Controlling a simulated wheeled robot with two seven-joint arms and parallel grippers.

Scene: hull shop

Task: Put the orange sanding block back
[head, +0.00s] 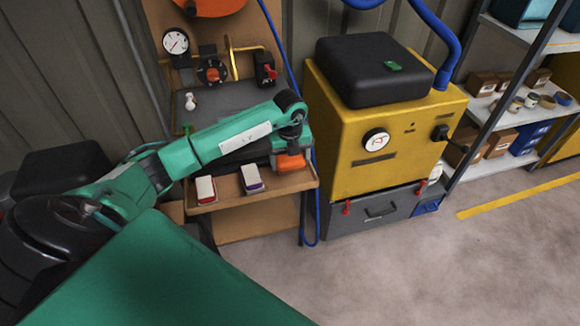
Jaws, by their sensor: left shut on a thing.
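The orange sanding block (290,163) is at the right end of a small brown shelf (228,201) on the wooden stand. My left arm reaches across from the left, and my left gripper (290,150) points down over the shelf's right end, shut on the orange block. The block's underside is hard to see, so I cannot tell whether it touches the shelf. To its left on the same shelf are a white block with a purple base (252,179) and a white block with a red base (205,190). My right gripper is not in view.
A yellow machine (345,145) with a black box (372,70) on top stands right of the stand. A blue hose (309,215) hangs between them. A gauge (176,41) and valves are above the shelf. A storage rack (520,85) is at right; the front-right floor is clear.

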